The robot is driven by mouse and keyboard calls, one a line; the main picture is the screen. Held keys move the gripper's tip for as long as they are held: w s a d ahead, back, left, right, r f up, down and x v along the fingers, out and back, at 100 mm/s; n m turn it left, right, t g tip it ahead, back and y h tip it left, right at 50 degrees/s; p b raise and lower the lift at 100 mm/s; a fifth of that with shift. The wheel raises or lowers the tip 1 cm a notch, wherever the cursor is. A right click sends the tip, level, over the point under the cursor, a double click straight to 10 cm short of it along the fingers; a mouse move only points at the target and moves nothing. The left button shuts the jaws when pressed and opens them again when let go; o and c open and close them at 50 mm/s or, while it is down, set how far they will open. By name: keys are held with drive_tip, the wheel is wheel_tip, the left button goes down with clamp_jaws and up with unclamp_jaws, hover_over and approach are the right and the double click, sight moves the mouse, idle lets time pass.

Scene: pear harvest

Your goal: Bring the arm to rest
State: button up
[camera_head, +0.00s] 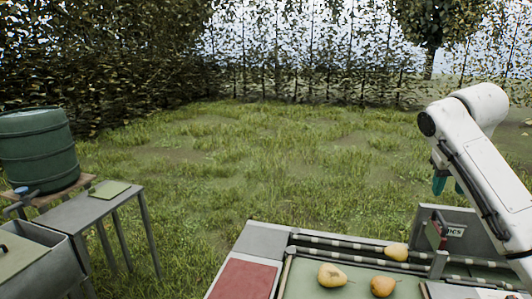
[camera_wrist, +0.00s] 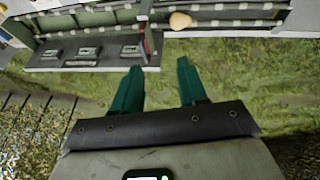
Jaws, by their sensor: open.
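My arm enters the head view from the right edge and bends down toward a sorting bench. My gripper (camera_wrist: 161,72) shows in the wrist view with its two green fingers apart and nothing between them; grass is seen below it. In the head view the gripper (camera_head: 446,184) is partly hidden behind my arm link, above and beyond the bench. Two pears (camera_head: 332,276) and (camera_head: 382,286) lie on the green surface of the bench. Another pear (camera_head: 397,252) lies on the roller strip, and a pear (camera_wrist: 180,20) also shows in the wrist view.
The bench has a red pad (camera_head: 244,280) at its left and an upright grey panel (camera_head: 458,231) at its right. A grey side table (camera_head: 92,207) and a green barrel (camera_head: 40,150) stand at the left. Open grass (camera_head: 230,150) lies between, with hedges behind.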

drive_tip(key=s+a+f+n+y, duration=0.1)
drive_tip(key=s+a+f, duration=0.2)
drive_tip(key=a+f, duration=0.4)
drive_tip(key=s+a+f+n+t+y, duration=0.15)
drive_tip(key=s+a+f, duration=0.3)
drive_tip(key=f, duration=0.55)
drive_tip(key=s+a+f+y, duration=0.2)
drive_tip(key=s+a+f, duration=0.1)
drive_tip(key=a+f, duration=0.45)
drive_tip(key=s+d+f+h, duration=0.1)
drive_tip(key=s+f, duration=0.4)
drive_tip(key=s, duration=0.7)
drive_tip(key=s+d+f+h, duration=0.1)
drive_tip(key=s+f, duration=0.4)
drive_tip(key=s, duration=0.7)
drive_tip(key=s+d+f+g+b, duration=0.1)
drive_tip(key=s+f+g+b, duration=0.3)
drive_tip(key=s+f+b, duration=0.6)
wheel_tip(320, 180, down, 6)
drive_tip(key=shift+s+d+r, duration=0.25)
drive_tip(key=shift+s+d, duration=0.15)
drive_tip(key=shift+s, duration=0.4)
